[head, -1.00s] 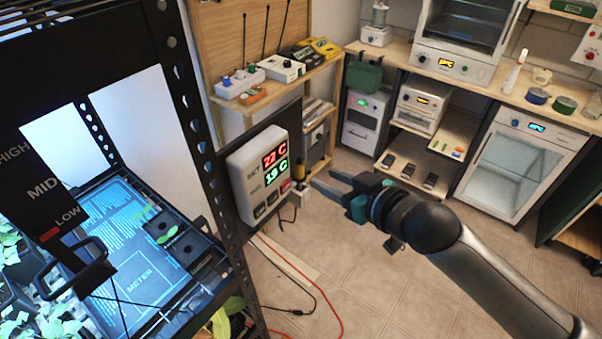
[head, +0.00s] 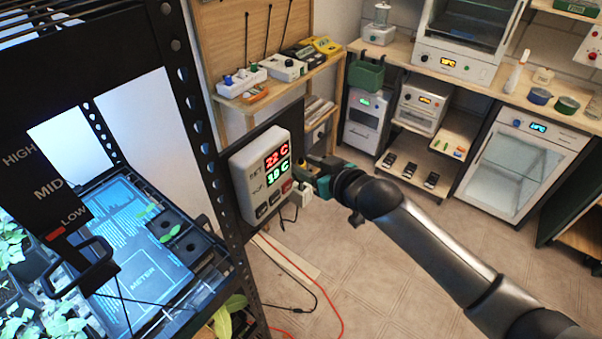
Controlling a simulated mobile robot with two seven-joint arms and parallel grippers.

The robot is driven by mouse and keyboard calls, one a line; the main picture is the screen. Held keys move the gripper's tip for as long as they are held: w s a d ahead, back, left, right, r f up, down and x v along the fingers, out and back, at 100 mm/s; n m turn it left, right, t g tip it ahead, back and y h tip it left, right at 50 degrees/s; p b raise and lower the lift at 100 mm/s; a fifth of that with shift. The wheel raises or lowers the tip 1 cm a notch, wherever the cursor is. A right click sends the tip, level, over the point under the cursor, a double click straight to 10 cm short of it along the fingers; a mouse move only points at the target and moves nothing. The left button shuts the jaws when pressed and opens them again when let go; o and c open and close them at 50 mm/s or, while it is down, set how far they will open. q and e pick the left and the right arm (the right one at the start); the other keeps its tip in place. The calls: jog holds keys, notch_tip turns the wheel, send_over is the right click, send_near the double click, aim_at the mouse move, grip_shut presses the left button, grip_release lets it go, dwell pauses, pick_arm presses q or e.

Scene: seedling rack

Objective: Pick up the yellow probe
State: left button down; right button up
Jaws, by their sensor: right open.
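The yellow probe cannot be made out clearly now; my right gripper covers the spot beside the controller where its yellow and black handle stood. The white controller box (head: 252,188) shows red and green digits and hangs on a dark panel at the rack's right side. A small white holder (head: 301,194) sits at its right edge. My right gripper (head: 303,171) is open, with its fingers pointing left at the controller's right edge, just above the holder. I cannot tell whether the probe is between the fingers. My left gripper is not in view.
The black rack post (head: 205,130) stands left of the controller. A red cable (head: 335,308) lies on the floor. A wooden shelf (head: 290,85) with small boxes is behind.

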jog(key=shift+w+a, duration=0.15)
jog(key=shift+w, duration=0.05)
grip_shut()
dwell(0.3)
